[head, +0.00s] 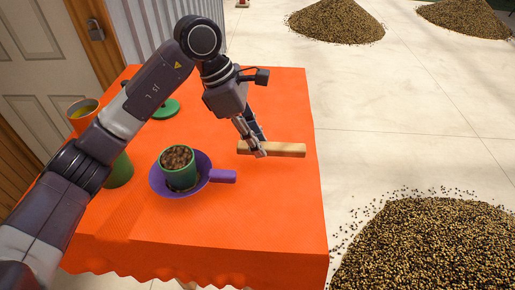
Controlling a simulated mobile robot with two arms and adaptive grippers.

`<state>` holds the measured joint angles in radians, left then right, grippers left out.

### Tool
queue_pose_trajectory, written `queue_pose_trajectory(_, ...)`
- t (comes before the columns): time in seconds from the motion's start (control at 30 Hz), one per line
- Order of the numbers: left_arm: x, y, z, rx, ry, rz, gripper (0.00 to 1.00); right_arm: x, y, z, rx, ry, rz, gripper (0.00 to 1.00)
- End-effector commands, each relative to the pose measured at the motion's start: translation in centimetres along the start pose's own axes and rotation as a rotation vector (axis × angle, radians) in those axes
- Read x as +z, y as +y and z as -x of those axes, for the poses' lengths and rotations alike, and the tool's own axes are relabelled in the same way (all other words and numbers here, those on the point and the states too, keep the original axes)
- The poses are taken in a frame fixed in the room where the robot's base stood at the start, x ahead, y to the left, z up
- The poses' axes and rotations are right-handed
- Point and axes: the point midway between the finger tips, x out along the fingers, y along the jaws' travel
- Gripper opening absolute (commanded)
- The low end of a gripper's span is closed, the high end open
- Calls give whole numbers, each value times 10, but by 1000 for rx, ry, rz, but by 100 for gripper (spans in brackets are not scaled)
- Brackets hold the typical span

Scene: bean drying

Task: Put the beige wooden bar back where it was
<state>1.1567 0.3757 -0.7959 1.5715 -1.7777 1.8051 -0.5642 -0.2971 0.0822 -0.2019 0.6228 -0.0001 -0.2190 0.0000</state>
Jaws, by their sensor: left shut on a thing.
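The beige wooden bar (285,150) lies roughly level across the right part of the orange-covered table, near its right edge. My left gripper (257,147) reaches down from above and is shut on the bar near its left end. The fingers hide part of the bar there. I cannot tell whether the bar touches the cloth or is held just above it. My right gripper is not in view.
The orange table (240,220) holds a purple pan (156,183) with a green cup (180,175) of beans in it. A green lid (166,108), another green cup (119,172) and an orange cup (82,117) stand at left. Bean piles (425,245) lie on the floor.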

Motion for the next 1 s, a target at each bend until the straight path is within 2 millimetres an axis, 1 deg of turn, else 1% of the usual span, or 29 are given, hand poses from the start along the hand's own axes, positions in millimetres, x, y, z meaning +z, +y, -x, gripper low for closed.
queue_pose_trajectory(0.1,-4,0,-8,0,0,0,0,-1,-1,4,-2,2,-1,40)
queue_pose_trajectory(0.33,-15,0,-36,-1,0,1,0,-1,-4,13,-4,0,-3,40)
queue_pose_trajectory(0.43,-16,0,-39,1,0,-1,0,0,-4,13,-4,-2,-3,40)
queue_pose_trajectory(0.63,-17,0,-39,1,0,-1,0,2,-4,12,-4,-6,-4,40)
queue_pose_trajectory(0.73,-18,0,-42,2,0,-1,0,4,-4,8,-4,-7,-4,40)
queue_pose_trajectory(0.77,-18,0,-41,1,0,-1,23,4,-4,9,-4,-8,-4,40)
queue_pose_trajectory(0.9,-17,0,-41,1,0,-1,39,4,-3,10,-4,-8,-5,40)
queue_pose_trajectory(1.0,-17,0,-41,1,0,-1,39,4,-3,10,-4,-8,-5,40)
